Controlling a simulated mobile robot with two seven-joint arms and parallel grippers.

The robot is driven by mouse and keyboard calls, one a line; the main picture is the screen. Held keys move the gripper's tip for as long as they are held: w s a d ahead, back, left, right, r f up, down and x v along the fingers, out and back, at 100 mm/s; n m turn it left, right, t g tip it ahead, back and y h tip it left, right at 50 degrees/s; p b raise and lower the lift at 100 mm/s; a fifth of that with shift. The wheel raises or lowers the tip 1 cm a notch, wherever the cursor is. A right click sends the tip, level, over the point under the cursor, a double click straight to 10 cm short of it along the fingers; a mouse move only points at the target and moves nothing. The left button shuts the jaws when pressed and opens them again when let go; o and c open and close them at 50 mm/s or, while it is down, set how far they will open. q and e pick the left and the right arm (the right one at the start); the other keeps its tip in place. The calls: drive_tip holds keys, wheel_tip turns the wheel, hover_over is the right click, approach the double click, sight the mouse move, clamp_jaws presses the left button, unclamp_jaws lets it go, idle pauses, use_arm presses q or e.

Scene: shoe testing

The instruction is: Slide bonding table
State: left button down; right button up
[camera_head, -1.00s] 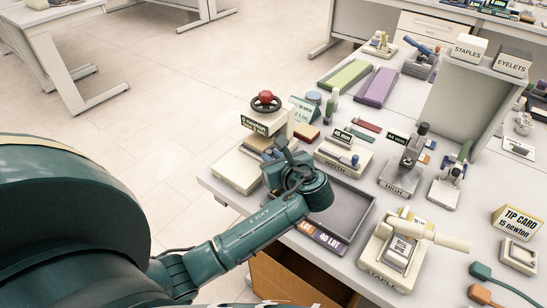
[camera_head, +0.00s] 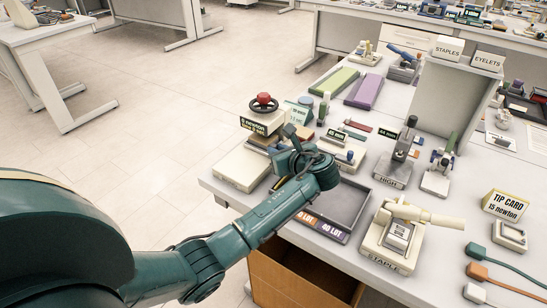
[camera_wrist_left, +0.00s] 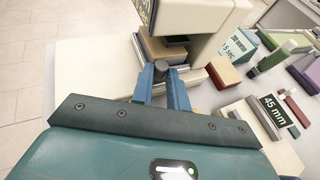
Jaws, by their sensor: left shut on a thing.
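The bonding press (camera_head: 262,122) stands at the near left of the bench, with a red knob over a dark handwheel and a newton sign. Its pale base (camera_head: 243,168) extends to the front left. My left gripper (camera_head: 291,133) is beside the press on its right. In the left wrist view, its two blue fingers are shut on a dark round knob (camera_wrist_left: 160,68). The knob is in front of a brown block (camera_wrist_left: 163,50) under the press head (camera_wrist_left: 195,18). I cannot tell how the knob joins the block. My right gripper is not in view.
A grey tray (camera_head: 345,207) with lot labels lies right of my arm. The 45 mm width fixture (camera_head: 343,153) is close behind my wrist. A stapler fixture (camera_head: 393,240) stands at the front right.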

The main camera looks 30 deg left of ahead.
use_arm(q)
drive_tip(key=shift+w, duration=0.1)
drive_tip(key=c, duration=1.4)
unclamp_jaws()
drive_tip(key=shift+w, duration=0.15)
drive_tip(key=shift+o, duration=0.2)
drive_tip(key=shift+d, duration=0.1)
drive_tip(key=v, duration=1.3)
drive_tip(key=shift+d, duration=0.1)
